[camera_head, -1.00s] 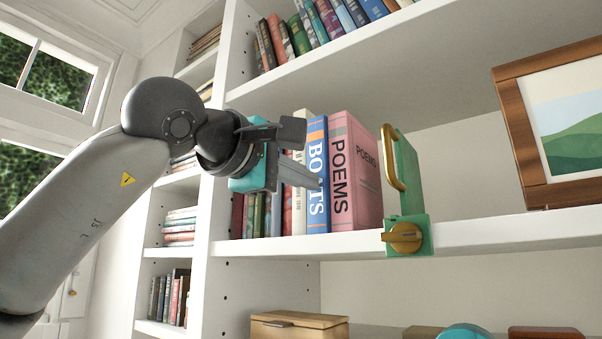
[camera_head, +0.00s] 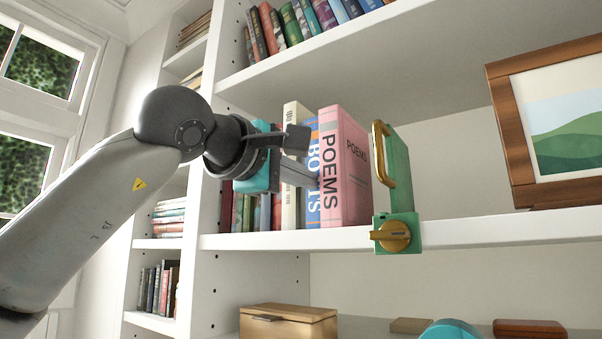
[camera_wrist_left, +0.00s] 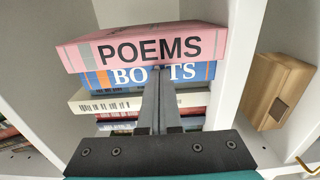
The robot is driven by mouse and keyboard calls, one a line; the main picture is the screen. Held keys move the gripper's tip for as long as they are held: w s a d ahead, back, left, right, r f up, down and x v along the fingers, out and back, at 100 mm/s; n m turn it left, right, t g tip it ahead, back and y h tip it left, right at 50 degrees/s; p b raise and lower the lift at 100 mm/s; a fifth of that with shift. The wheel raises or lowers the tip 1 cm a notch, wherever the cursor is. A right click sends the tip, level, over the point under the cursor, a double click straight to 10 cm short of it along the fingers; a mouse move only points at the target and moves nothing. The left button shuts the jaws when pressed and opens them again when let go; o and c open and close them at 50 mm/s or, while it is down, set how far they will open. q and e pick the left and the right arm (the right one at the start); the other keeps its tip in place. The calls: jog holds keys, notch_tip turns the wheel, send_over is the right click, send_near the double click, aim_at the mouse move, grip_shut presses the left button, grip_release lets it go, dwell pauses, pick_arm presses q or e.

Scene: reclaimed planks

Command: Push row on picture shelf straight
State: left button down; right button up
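The row of books stands upright on the picture shelf (camera_head: 470,232). The pink POEMS book (camera_head: 332,190) is at its right end and sticks out past the blue BOATS book (camera_head: 313,212). Left of that is a cream book (camera_head: 291,205), whose spine also stands forward of the blue one, then several darker books partly behind my gripper. My left gripper (camera_head: 312,180) has its fingers together, their tips at the BOATS spine. In the left wrist view the fingertips (camera_wrist_left: 158,72) cover part of that book's title (camera_wrist_left: 125,77); POEMS (camera_wrist_left: 150,48) lies beside it. My right gripper is out of view.
A green bookend (camera_head: 401,175) with a gold handle and a knob (camera_head: 391,237) stands at the shelf edge, right of POEMS. A wood-framed picture (camera_head: 560,130) stands farther right. Between them the shelf is clear. A wooden box (camera_head: 288,322) sits on the shelf below.

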pick_arm(q)
jog(key=b+v, duration=0.2)
jog(key=v, duration=0.2)
dwell(0.5)
jog(key=shift+d, duration=0.1)
dwell(0.3)
